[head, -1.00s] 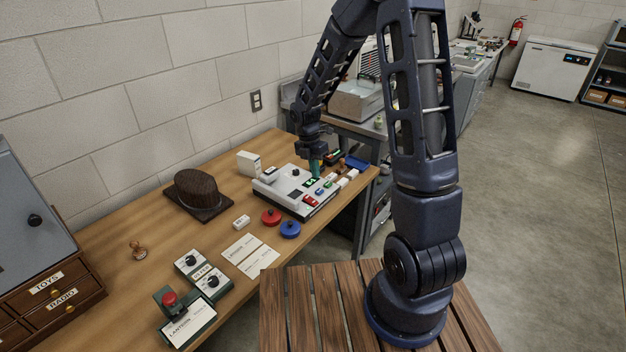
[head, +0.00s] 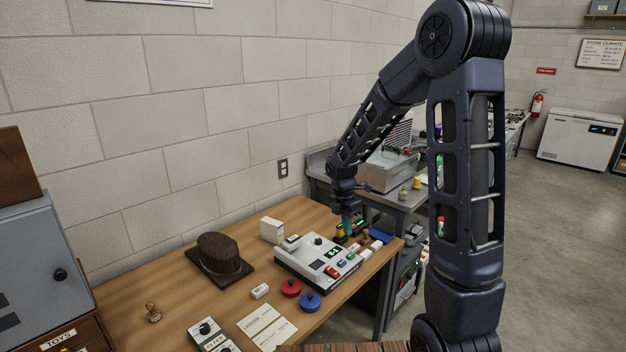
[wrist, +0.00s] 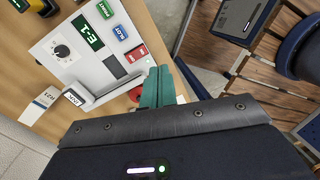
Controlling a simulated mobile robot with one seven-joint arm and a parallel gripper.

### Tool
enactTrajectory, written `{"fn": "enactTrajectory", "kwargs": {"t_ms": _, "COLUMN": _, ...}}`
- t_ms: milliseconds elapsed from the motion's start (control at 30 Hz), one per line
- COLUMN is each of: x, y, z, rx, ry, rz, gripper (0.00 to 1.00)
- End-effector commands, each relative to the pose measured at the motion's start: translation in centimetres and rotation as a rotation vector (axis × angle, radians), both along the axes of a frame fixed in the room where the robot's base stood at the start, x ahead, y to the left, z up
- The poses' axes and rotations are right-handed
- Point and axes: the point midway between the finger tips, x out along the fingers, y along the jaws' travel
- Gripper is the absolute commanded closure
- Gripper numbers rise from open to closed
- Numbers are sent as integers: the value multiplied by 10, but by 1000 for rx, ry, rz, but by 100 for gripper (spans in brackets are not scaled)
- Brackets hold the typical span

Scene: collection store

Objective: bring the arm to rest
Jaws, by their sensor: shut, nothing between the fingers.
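My gripper (head: 349,228) hangs from my raised, bent arm over the wooden bench, by the back right of the white label device (head: 300,266). Its teal fingers are shut together and empty. They also show closed in the wrist view (wrist: 158,88), in front of the label device (wrist: 88,62) with its knob, green "E-1" display and coloured keys. No contact between the fingers and the device can be made out.
On the bench (head: 185,290) are a dark hat (head: 219,255) on a stand, a red disc (head: 291,288), a blue disc (head: 310,301) and a stamp (head: 153,312). A grey cabinet (head: 40,290) stands at left. Open floor is at right.

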Motion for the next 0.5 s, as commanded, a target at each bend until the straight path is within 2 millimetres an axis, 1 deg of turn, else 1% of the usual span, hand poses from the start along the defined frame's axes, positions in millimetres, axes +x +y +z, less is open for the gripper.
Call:
{"fn": "enactTrajectory", "kwargs": {"t_ms": 33, "x": -5, "y": -8, "z": 14, "rx": -1, "ry": -28, "rz": -69, "gripper": 100}}
{"fn": "enactTrajectory", "kwargs": {"t_ms": 100, "x": -11, "y": -17, "z": 30, "rx": -1, "ry": -62, "rz": -172, "gripper": 100}}
{"fn": "enactTrajectory", "kwargs": {"t_ms": 267, "x": -28, "y": -37, "z": 63, "rx": 8, "ry": -137, "rz": -400, "gripper": 100}}
{"fn": "enactTrajectory", "kwargs": {"t_ms": 500, "x": -59, "y": -65, "z": 106, "rx": 40, "ry": -237, "rz": -746, "gripper": 100}}
